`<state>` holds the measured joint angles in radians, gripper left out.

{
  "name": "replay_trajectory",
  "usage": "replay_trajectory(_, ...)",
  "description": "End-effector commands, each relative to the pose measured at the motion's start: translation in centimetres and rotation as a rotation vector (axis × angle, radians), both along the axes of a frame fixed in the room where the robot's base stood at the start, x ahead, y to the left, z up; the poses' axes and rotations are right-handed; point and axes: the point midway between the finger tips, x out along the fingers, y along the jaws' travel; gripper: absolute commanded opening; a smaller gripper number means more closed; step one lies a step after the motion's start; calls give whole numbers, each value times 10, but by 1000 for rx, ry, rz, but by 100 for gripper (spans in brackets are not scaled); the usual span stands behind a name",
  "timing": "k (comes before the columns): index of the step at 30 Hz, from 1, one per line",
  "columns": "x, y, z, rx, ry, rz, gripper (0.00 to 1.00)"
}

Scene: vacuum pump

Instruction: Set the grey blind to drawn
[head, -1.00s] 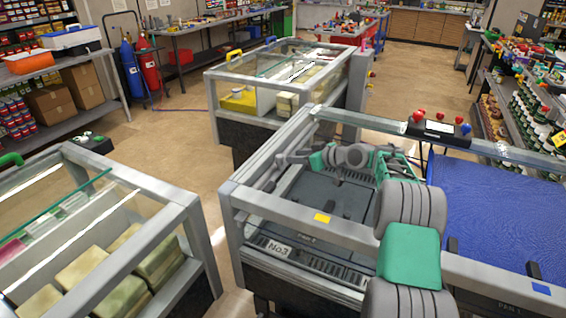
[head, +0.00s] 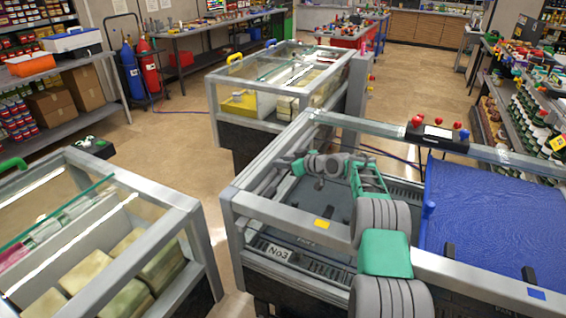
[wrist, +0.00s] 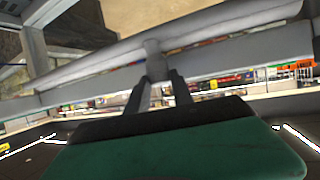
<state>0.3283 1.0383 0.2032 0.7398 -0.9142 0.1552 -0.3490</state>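The grey blind appears rolled up as a grey bar (wrist: 215,35) across the wrist view, with a short grey stub (wrist: 153,62) on it. My gripper (wrist: 160,76) points at the stub, one dark finger on either side; the fingers stand apart, and I cannot tell whether they touch it. In the head view my arm reaches over the pan marked No3 to its left end, where my gripper (head: 282,168) is small beside the grey parts of the frame. The pan's left part (head: 330,210) shows its bare dark bed, uncovered.
A blue blind (head: 485,215) with a blue knob (head: 428,210) covers the pan's right part. Grey rails (head: 340,223) frame the pan. A small control box (head: 437,134) sits on the back rail. Other glazed cases stand left (head: 100,225) and behind (head: 285,85).

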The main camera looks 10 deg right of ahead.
Motion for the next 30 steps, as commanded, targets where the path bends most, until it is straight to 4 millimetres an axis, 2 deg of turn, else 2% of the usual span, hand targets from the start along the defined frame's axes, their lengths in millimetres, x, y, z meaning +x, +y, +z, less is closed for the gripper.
replay_trajectory(2,0,0,0,0,0,-1,20)
replay_trajectory(9,0,0,0,0,0,-1,0)
replay_trajectory(30,0,-1,0,0,0,-1,0)
